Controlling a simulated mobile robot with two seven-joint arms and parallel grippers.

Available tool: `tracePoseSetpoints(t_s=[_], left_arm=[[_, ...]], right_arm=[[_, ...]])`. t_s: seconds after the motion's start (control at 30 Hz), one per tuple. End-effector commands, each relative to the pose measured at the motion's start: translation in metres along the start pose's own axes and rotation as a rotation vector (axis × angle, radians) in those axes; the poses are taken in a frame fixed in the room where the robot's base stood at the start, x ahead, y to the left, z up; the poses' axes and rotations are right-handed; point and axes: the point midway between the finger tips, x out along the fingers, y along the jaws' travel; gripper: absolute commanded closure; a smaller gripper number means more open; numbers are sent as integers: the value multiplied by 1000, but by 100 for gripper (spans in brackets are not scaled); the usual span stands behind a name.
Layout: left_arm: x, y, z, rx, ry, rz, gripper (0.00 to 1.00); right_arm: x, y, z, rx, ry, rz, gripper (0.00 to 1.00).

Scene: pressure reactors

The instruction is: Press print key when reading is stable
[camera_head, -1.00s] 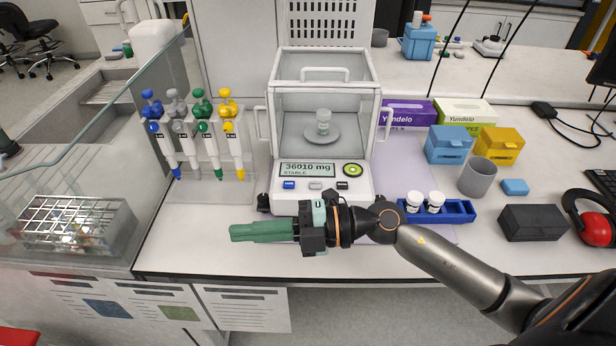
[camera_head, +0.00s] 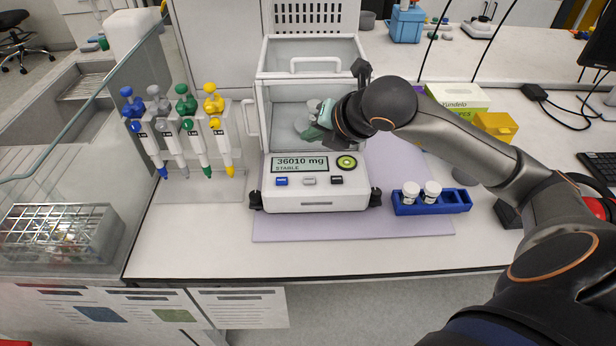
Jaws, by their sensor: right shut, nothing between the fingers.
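The balance (camera_head: 315,194) stands on the bench with a glass draft chamber (camera_head: 307,65) on top. Its display (camera_head: 300,164) reads 36010 mg with STABLE below. Along its front are a blue key (camera_head: 282,181), a grey key (camera_head: 309,181) and a dark key (camera_head: 336,180); their labels are too small to read. A round green-ringed button (camera_head: 346,162) sits right of the display. My right gripper (camera_head: 316,122) is shut and empty, above the display before the chamber, partly hiding the pan and vial. I cannot tell whether it touches the glass. My left gripper is out of view.
A pipette stand (camera_head: 197,182) is left of the balance. A blue rack (camera_head: 455,203) with two white-capped vials is to the right. A wire tube rack (camera_head: 55,235) lies far left. The bench strip in front of the balance is clear.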

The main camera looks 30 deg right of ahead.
Motion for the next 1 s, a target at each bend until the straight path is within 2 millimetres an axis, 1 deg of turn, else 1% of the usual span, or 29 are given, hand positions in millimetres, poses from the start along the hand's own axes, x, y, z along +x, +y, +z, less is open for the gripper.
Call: tracePoseSetpoints(t_s=[0.27,0.47,0.83,0.9,1.0], left_arm=[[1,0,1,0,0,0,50],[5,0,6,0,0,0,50],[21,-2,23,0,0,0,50],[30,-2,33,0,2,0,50],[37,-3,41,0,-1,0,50]], right_arm=[[2,-1,-2,0,4,1,100],[11,-8,-9,0,6,-1,100],[46,-34,-35,-2,7,-2,100],[54,-39,-40,-1,5,2,100],[60,-43,-44,0,4,2,100]])
